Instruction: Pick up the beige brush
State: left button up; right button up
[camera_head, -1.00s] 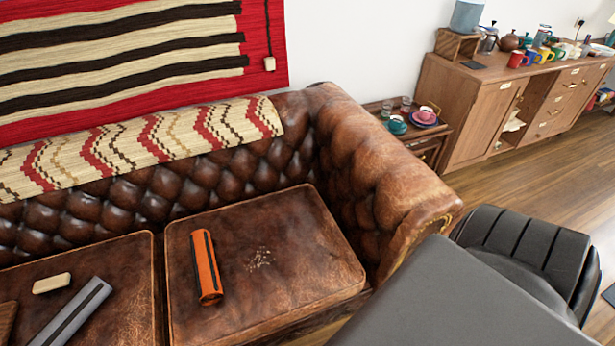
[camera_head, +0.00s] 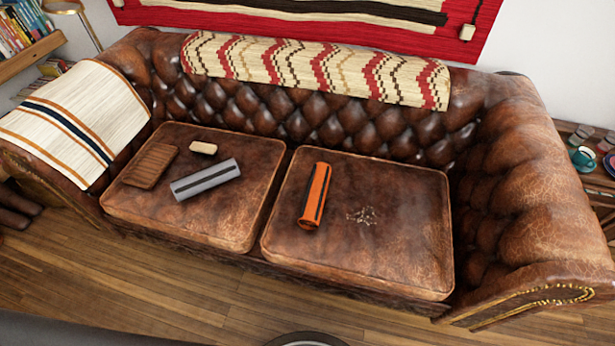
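A small beige block (camera_head: 203,147), which looks like the beige brush, lies on the left seat cushion (camera_head: 225,230) of a brown leather sofa, near the backrest. Its bristles cannot be made out. A grey cylinder with a dark stripe (camera_head: 206,179) lies just in front of it, and a brown ribbed wooden board (camera_head: 150,166) lies to its left, both apart from it. Neither of my grippers is in view.
An orange cylinder with a dark stripe (camera_head: 315,196) and scattered crumbs (camera_head: 362,215) lie on the right cushion (camera_head: 400,265). The sofa's arms rise at both sides. Wooden floor (camera_head: 170,285) in front is clear. A side table with cups (camera_head: 583,158) stands at the right.

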aim_at(197, 147)
jog(key=z, duration=3.35)
jog(key=k, duration=2.55)
jog(key=u, duration=2.15)
